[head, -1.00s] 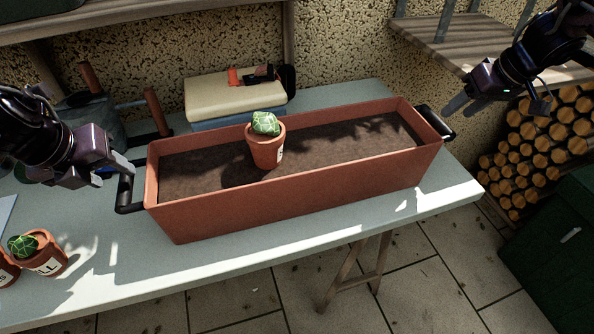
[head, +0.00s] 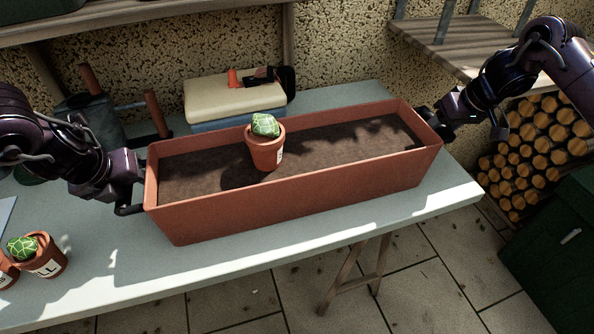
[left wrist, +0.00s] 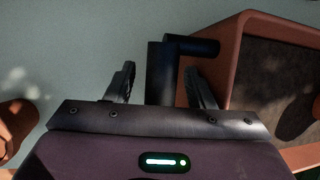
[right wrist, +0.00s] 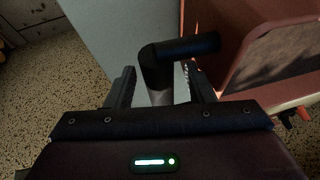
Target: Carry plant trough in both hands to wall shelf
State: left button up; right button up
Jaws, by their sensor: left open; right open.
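A long terracotta plant trough (head: 310,190) filled with dark soil stands on the grey-blue table. A small potted cactus (head: 265,150) stands upright in its soil. My left gripper (head: 133,188) is at the black left handle (head: 130,210); in the left wrist view the open fingers (left wrist: 160,85) stand either side of the handle bar (left wrist: 162,72). My right gripper (head: 440,118) is at the trough's right end; in the right wrist view its open fingers (right wrist: 160,85) stand either side of the black right handle (right wrist: 157,68). Neither gripper is closed on its handle.
Potted cacti (head: 42,256) stand at the table's front left. A cream and blue box (head: 235,98) with tools lies behind the trough. A wooden wall shelf (head: 470,45) with metal bars is at upper right, above stacked logs (head: 535,150). A dark green cabinet (head: 560,235) stands lower right.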

pick_arm(q)
jog(key=shift+c, duration=0.3)
pick_arm(e)
jog(key=shift+c, duration=0.3)
pick_arm(q)
grip_shut()
pick_arm(e)
grip_shut()
dwell(0.4)
pick_arm(q)
jog(key=shift+w+r, duration=0.15)
jog(key=shift+r, duration=0.05)
pick_arm(e)
jog(key=shift+w+r, duration=0.15)
jog(key=shift+r, duration=0.1)
